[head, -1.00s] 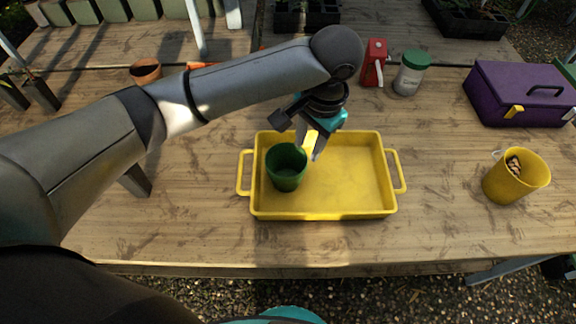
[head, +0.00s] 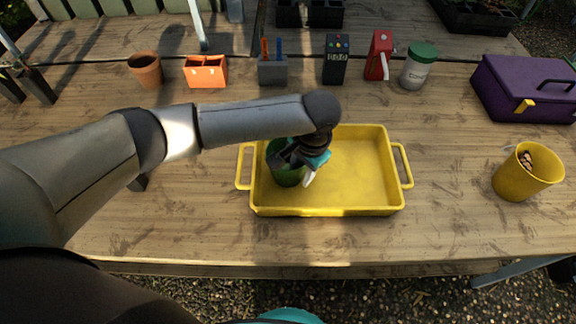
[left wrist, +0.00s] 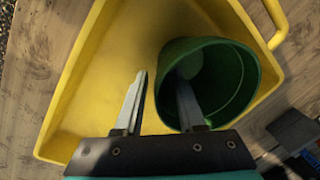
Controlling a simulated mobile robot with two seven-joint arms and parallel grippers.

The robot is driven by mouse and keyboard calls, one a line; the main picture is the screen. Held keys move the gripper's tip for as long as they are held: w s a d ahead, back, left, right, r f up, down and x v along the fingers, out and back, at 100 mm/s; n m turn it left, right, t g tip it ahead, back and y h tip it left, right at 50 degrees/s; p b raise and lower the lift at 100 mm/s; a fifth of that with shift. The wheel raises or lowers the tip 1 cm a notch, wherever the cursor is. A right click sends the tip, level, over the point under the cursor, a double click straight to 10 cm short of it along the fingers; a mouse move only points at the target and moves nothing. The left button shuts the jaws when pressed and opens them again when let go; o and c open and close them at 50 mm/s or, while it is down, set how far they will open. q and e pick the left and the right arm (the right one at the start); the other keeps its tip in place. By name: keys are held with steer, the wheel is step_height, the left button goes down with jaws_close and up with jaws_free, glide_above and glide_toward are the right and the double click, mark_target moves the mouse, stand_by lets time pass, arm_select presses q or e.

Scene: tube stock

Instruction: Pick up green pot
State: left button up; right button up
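The green pot (head: 287,178) stands upright in the left part of the yellow tray (head: 355,175). My left gripper (head: 306,176) is over the pot's right side and covers part of it. In the left wrist view, the pot (left wrist: 228,85) shows its open mouth. There the open left gripper (left wrist: 162,80) has its fingers on either side of the near pot wall, one inside the mouth and one outside over the tray. A gap shows between fingers and wall. My right gripper is not in view.
A yellow cup (head: 526,178) with small brown pieces stands right of the tray. A purple toolbox (head: 522,95), white jar (head: 419,70), red object (head: 379,58), dark device (head: 336,62), grey holder (head: 272,72), orange box (head: 206,74) and terracotta pot (head: 146,72) stand behind.

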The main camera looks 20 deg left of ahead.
arm_select(q)
steer(key=shift+f, duration=0.15)
jaws_close()
stand_by(1.4)
